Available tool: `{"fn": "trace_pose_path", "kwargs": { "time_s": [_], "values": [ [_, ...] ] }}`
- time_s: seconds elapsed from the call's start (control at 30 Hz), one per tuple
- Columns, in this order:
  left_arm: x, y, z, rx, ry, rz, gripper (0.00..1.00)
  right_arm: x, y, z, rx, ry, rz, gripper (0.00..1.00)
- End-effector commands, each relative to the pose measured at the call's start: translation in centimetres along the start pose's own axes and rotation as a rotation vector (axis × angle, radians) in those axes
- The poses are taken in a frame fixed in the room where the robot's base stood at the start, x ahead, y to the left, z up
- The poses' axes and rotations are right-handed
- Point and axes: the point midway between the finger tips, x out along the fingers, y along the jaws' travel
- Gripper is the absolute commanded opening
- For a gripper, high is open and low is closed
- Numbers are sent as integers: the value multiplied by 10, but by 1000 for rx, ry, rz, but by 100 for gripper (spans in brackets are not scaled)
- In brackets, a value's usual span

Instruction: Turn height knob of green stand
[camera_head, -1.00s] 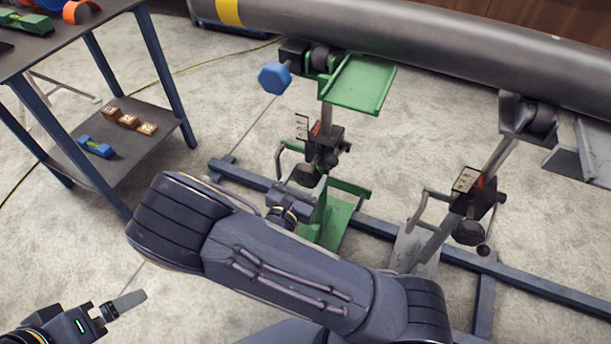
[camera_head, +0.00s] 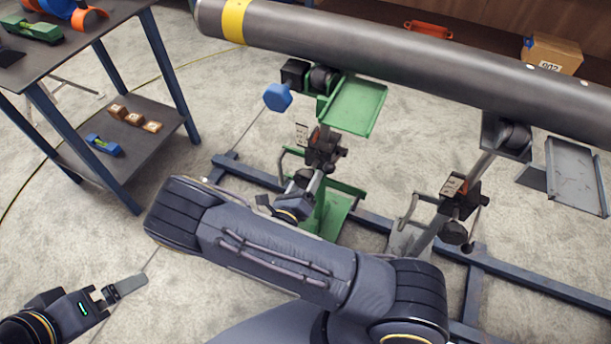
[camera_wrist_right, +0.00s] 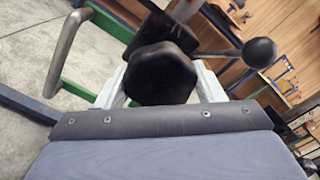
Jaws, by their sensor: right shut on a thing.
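The green stand (camera_head: 355,106) stands under the pipe (camera_head: 390,50) near its yellow-banded end. Its black height knob (camera_wrist_right: 163,72) is large in the right wrist view, between the pale fingers of my right gripper (camera_wrist_right: 160,88). The gripper is shut on the knob, one finger on each side. In the head view my right gripper (camera_head: 301,188) is at the knob on the stand's post, partly hidden by my wrist. My left gripper (camera_head: 122,287) is at the lower left, away from the stand; its finger opening cannot be made out.
A grey stand (camera_head: 462,205) with its own knob is to the right. A blue floor rail (camera_head: 375,226) runs under both stands. A blue hexagonal knob (camera_head: 278,97) is left of the green stand's top. A shelved table (camera_head: 75,90) is at the left.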

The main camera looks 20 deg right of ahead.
Motion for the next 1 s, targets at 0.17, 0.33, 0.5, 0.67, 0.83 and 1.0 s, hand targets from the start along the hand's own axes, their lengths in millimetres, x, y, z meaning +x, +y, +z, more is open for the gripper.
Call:
{"fn": "trace_pose_path", "kwargs": {
  "time_s": [0.17, 0.33, 0.5, 0.67, 0.83, 1.0],
  "values": [
    [-12, 5, -6, 0, 0, 0, 100, -1, -1, 1, -170, 1, 2, 39],
    [-19, 8, -9, 0, 0, 0, 100, -1, -1, 1, -331, 1, 3, 39],
    [-25, 11, -12, 0, 0, 0, 100, -1, -1, 1, -492, 1, 3, 39],
    [-29, 13, -15, 0, 0, 0, 100, -1, -1, 0, -640, 1, 3, 39],
    [-33, 15, -16, 0, 0, 0, 100, -1, 0, 0, -778, 1, 4, 39],
    [-35, 16, -18, 0, 0, 0, 100, -1, 0, 0, -888, 2, 4, 39]
  ]
}}
